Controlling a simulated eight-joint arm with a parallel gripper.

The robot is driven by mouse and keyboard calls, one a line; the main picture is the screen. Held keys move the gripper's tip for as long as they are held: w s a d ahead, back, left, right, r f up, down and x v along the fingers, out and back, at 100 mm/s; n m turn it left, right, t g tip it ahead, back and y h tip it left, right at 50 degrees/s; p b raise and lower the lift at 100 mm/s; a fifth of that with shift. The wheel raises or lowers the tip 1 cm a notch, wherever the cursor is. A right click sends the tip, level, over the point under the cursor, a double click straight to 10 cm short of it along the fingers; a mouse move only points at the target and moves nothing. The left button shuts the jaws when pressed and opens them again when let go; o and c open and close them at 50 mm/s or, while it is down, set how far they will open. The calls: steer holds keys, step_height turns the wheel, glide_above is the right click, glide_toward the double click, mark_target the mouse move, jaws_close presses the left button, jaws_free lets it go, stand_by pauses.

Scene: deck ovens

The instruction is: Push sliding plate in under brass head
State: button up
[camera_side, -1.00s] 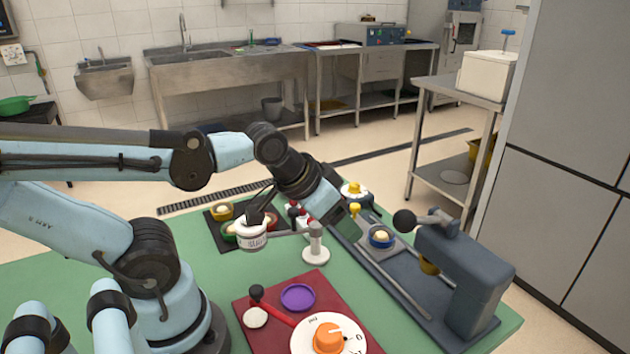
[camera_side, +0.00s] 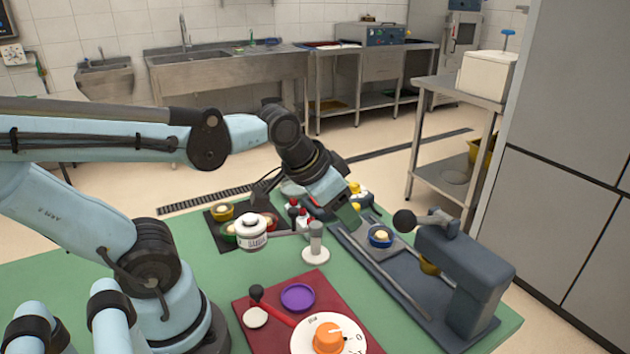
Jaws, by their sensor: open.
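The sliding plate (camera_side: 387,252) is a light grey square on the rails of the dark grey press. It carries a blue ring (camera_side: 380,241) with a pale piece inside. The brass head (camera_side: 428,267) hangs under the press arm, to the right of the plate and apart from it, partly hidden by the press body. My gripper (camera_side: 346,216) is open and tilted down at the far left end of the rails, left of the plate. Its fingertips are hard to make out, and I cannot tell whether they touch the plate.
The press (camera_side: 470,275) has a black-knobbed lever (camera_side: 405,220) at its top. A white stand (camera_side: 316,245) holds a white gauge-like jar (camera_side: 251,232) on an arm. A dark red board (camera_side: 270,310) with an orange knob lies in front.

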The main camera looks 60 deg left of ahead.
steer(key=w+a+r+m+g, duration=0.3)
steer(key=w+a+r+m, duration=0.1)
steer(key=w+a, duration=0.25)
steer(key=m+g, duration=0.3)
steer(key=m, duration=0.1)
glide_toward(355, 205)
step_height(355, 205, down, 9)
steer(key=shift+w+r, duration=0.15)
jaws_close()
stand_by(0.3)
